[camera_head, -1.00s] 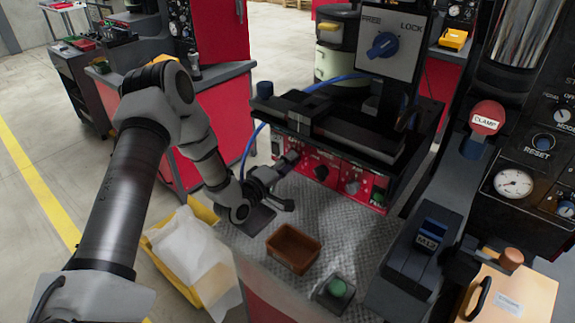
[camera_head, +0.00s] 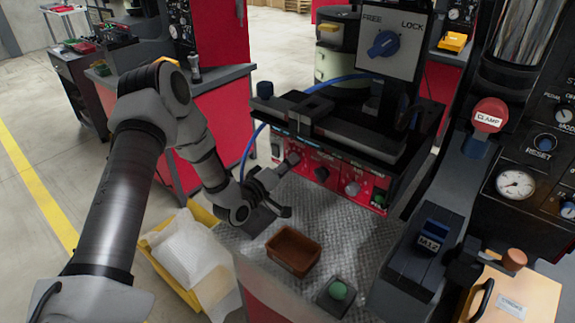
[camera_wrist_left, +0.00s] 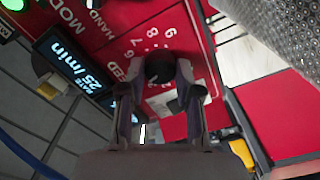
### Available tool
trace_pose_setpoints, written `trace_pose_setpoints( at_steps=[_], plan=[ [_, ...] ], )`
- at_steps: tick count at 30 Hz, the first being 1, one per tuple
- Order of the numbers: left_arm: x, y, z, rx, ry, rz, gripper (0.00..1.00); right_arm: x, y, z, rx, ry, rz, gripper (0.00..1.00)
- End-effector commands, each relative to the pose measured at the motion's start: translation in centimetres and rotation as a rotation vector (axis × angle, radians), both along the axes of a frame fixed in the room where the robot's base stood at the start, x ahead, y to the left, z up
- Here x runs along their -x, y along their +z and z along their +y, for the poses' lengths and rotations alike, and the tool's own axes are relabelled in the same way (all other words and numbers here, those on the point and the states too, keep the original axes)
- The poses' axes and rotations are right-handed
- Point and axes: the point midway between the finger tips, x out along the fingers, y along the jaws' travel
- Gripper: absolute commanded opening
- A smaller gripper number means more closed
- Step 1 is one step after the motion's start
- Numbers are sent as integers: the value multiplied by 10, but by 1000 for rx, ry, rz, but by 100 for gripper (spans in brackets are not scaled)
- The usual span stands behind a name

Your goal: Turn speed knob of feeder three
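The feeder's red control panel (camera_head: 335,178) faces the front of the steel-topped stand. In the left wrist view the black speed knob (camera_wrist_left: 159,68) sits on the panel, with a number scale beside it. My left gripper (camera_wrist_left: 160,80) is open, with a finger on each side of the knob; I cannot tell whether either touches it. In the head view my left gripper (camera_head: 286,185) is at the panel's left end, and hides the speed knob at least partly. A black knob (camera_head: 321,173) and a grey knob (camera_head: 352,187) show farther right. My right gripper is not in view.
A brown bin (camera_head: 293,250) and a green button box (camera_head: 338,291) stand on the steel top in front of the panel. A rate display (camera_wrist_left: 75,62) reads 25/min. A blue cable (camera_head: 246,150) runs behind the gripper. A yellow crate (camera_head: 160,262) stands at left.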

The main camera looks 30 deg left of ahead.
Motion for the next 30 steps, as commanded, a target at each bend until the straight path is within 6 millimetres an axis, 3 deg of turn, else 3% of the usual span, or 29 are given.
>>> trace_pose_setpoints(
  at_steps=[1,2,14,17,24,30],
  plan=[
    [-1,2,0,-2,0,-6,51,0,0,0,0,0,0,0],
    [-1,2,0,-1,0,-5,58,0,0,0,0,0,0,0],
    [9,0,1,3,1,1,58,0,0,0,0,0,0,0],
    [26,0,3,6,3,1,58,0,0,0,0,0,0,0],
    [89,0,8,9,5,0,58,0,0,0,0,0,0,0],
    [114,0,9,3,2,-1,58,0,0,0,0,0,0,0]
  ],
)
